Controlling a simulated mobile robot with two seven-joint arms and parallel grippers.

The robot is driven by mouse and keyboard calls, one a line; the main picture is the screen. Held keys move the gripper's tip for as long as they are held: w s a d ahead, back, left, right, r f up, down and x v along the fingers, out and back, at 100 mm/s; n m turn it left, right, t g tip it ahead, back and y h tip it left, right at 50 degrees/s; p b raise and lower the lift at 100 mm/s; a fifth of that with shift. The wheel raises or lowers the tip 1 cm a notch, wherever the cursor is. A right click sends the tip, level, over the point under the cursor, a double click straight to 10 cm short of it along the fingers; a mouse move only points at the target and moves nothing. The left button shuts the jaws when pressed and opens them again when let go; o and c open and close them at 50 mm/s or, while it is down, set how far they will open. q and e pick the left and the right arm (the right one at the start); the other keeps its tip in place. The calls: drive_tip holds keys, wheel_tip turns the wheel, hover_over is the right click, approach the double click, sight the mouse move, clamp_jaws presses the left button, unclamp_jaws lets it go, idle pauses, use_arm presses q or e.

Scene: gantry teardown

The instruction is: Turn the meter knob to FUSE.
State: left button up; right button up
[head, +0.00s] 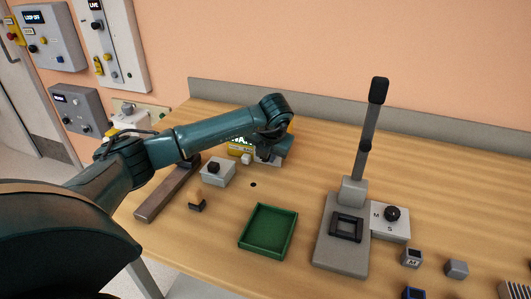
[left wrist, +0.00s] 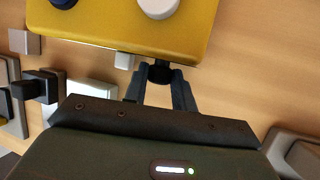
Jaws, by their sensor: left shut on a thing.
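The yellow meter (head: 234,150) stands at the back of the bench, partly hidden behind my left arm; a bit of its lit display shows, but I cannot read it fully. In the left wrist view the yellow meter body (left wrist: 130,30) fills the top, with a white round part and a dark blue one on it. My left gripper (left wrist: 160,78) is shut on a small black knob (left wrist: 159,72) at the meter's edge. The knob's setting and any FUSE mark cannot be made out. My right gripper is in neither view.
A grey box with a black knob (head: 216,174) stands left of the meter. A green tray (head: 244,240), a lever press (head: 340,258) and a dial box marked M and S (head: 402,232) stand in front and to the right. Wall panels (head: 118,45) hang at the left.

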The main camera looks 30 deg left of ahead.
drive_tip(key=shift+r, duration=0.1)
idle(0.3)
use_arm(q)
drive_tip(key=o, duration=1)
drive_tip(key=b+v, duration=0.1)
drive_tip(key=v, duration=1.2)
drive_tip(key=shift+d, duration=0.15)
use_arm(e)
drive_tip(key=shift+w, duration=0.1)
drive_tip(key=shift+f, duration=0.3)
